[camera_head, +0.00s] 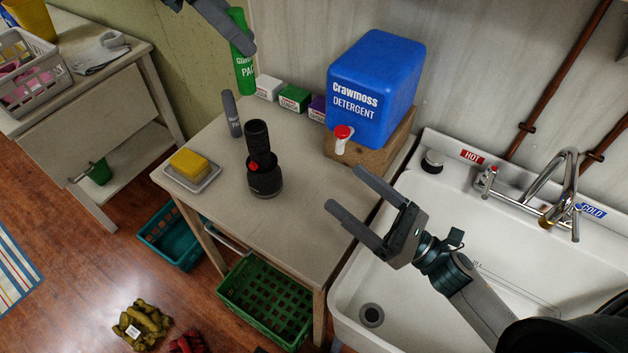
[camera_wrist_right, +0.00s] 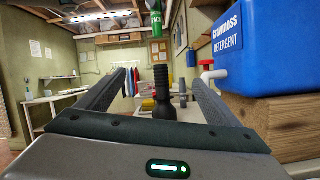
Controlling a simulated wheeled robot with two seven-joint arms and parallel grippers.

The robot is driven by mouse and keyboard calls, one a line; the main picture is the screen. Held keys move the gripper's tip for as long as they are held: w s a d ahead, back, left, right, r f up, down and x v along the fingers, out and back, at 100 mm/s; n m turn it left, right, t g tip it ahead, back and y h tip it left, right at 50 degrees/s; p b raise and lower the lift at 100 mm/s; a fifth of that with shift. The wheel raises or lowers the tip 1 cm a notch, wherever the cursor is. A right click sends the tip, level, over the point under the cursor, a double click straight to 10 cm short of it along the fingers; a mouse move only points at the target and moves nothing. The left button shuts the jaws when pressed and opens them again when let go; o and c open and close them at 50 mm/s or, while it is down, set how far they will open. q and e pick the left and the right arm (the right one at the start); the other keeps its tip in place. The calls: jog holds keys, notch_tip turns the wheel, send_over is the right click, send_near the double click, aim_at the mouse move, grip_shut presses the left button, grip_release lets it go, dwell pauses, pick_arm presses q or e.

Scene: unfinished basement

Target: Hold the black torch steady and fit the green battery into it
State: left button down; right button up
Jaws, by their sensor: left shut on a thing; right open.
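The black torch (camera_head: 263,178) stands upright on the table, with a red button on its side. It also shows in the right wrist view (camera_wrist_right: 162,92), between my right fingers. The right wrist view shows the battery's lower part (camera_wrist_right: 157,24). My right gripper (camera_head: 344,189) is open and empty, to the right of the torch and pointing towards it. Most of my left gripper is cut off by the frame's top.
A grey battery (camera_head: 231,114) stands behind the torch. A yellow sponge (camera_head: 189,163) lies on a dish at left. Small boxes (camera_head: 294,97) line the wall. A blue detergent container (camera_head: 372,88) on a wooden block (camera_head: 372,152) stands at right, beside the sink (camera_head: 455,185). The table front (camera_head: 285,228) is clear.

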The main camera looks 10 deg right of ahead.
jog(key=w+a+f+n+g, duration=0.2)
jog(key=w+a+f, duration=0.3)
jog(key=n+g+h, duration=0.1)
jog(key=g+h, duration=0.1)
send_near(279, 181)
jog(key=shift+s+a+r, duration=0.15)
jog(key=shift+s+r, duration=0.05)
jog(key=shift+r, duration=0.15)
jog(key=shift+w+f+n, duration=0.1)
jog(key=shift+f+n, duration=0.2)
jog(key=shift+f, duration=0.05)
jog(key=shift+a, duration=0.1)
jog(key=shift+x, duration=6)
jog(key=shift+r, duration=0.25)
jog(key=shift+c, duration=0.2)
jog(key=c, duration=1.3)
pick_arm(q)
jog(key=shift+r, duration=0.8)
pick_arm(e)
jog(key=shift+o, duration=0.2)
